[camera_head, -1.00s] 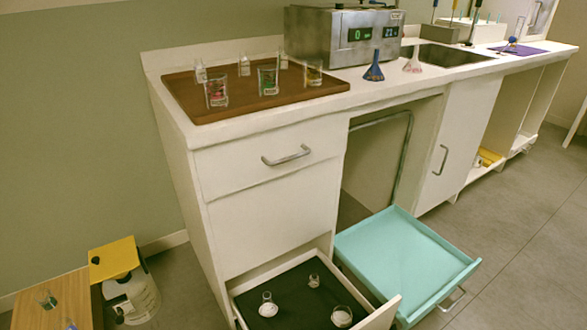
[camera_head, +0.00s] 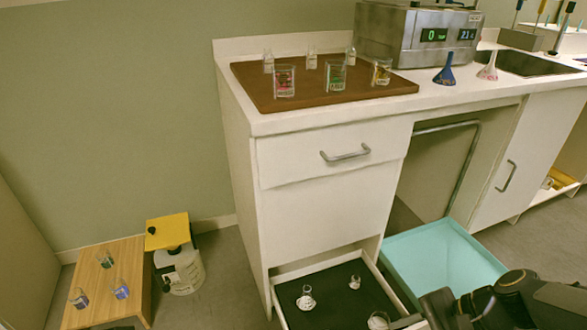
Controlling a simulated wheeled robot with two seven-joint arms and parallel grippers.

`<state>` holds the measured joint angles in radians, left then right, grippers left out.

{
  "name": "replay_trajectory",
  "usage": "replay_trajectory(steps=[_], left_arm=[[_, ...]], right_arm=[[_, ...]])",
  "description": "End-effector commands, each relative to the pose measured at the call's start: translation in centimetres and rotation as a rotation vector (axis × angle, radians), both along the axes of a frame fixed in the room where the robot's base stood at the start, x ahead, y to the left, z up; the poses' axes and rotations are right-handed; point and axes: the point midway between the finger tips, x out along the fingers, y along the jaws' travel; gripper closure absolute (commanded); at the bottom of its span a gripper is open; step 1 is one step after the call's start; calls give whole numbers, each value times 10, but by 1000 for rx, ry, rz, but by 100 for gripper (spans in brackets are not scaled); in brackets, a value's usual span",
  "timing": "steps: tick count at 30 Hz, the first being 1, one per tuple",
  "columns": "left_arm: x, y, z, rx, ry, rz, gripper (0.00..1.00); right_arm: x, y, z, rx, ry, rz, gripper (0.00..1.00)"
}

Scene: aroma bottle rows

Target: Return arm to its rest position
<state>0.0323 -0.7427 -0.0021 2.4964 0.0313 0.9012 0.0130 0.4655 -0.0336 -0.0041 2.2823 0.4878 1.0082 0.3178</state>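My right arm comes in at the bottom right, dark and cut off by the picture edge. Its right gripper (camera_head: 452,307) is in front of the open lower drawer's front and the turquoise drawer, apart from the bottles on the counter. Its fingers are too dark and cropped to tell open from shut. My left gripper is not in view. A brown tray (camera_head: 330,100) on the counter holds several glass vessels in two rows.
The open lower drawer (camera_head: 279,310) holds small glassware on a dark mat. A wooden stand (camera_head: 105,300) with small bottles and a yellow-topped white container (camera_head: 185,270) are at the lower left. A metal device (camera_head: 400,45) stands behind the tray.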

Motion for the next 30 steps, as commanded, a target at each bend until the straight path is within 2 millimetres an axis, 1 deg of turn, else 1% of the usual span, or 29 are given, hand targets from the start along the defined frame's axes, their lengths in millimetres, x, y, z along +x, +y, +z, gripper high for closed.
replay_trajectory(steps=[1,3,6,12,18,19,21,26,29,30], left_arm=[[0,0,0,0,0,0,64],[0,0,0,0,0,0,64],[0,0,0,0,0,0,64],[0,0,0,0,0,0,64],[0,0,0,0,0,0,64],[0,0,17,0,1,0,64],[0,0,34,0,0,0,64],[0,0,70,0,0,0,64],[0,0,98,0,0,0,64],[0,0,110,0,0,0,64]], right_arm=[[-9,5,14,-87,-112,95,70],[-21,8,26,-192,-239,213,70],[-33,9,38,-316,-389,345,70],[-50,9,53,-504,-617,526,70],[-61,6,64,-666,-810,658,70],[-60,5,80,-659,-797,656,70],[-60,5,97,-655,-790,652,70],[-59,5,132,-653,-788,650,70],[-59,5,160,-652,-787,650,70],[-59,5,173,-652,-787,649,70]])
